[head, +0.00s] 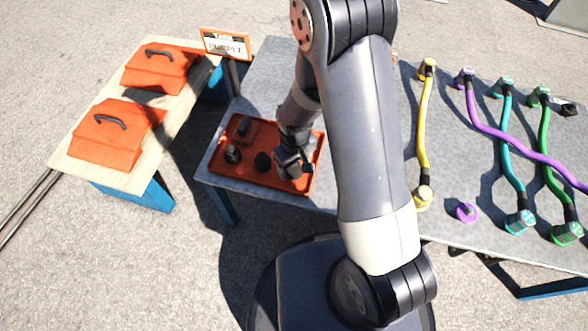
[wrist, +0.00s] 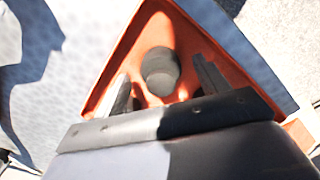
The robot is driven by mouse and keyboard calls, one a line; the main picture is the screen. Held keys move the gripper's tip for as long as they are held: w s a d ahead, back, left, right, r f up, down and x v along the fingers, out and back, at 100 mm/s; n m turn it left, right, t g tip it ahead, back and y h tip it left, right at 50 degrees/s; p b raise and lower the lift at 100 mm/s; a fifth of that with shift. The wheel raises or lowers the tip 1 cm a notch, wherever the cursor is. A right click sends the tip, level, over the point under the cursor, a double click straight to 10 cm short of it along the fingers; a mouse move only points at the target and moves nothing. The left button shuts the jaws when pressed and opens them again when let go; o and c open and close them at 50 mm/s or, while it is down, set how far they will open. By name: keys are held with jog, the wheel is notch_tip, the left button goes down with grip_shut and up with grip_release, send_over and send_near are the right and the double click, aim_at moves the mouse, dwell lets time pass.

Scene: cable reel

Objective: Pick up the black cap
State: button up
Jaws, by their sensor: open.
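A dark, short cylindrical cap (wrist: 161,72) sits in a corner of the orange tray (wrist: 112,82), in the wrist view. My gripper (wrist: 165,85) is open, with one finger on each side of the cap in that picture; I cannot tell how far above it they are. In the head view, my gripper (head: 292,170) is low over the right part of the tray (head: 240,180). A black cap (head: 262,161) and a grey-black piece (head: 232,154) lie to its left. I cannot tell which piece the wrist view shows, as the gripper hides part of the tray.
A small dark piece (head: 243,126) is at the tray's back left. Yellow (head: 422,130), purple (head: 486,122), teal (head: 507,150) and green (head: 545,150) cables lie on the grey table (head: 365,95). Orange toolboxes (head: 112,135) stand on a wooden table at left. A sign (head: 225,44) stands behind the tray.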

jog(key=shift+f, duration=0.55)
jog(key=shift+c, duration=0.4)
jog(key=c, duration=1.1)
jog(key=shift+r, duration=0.1)
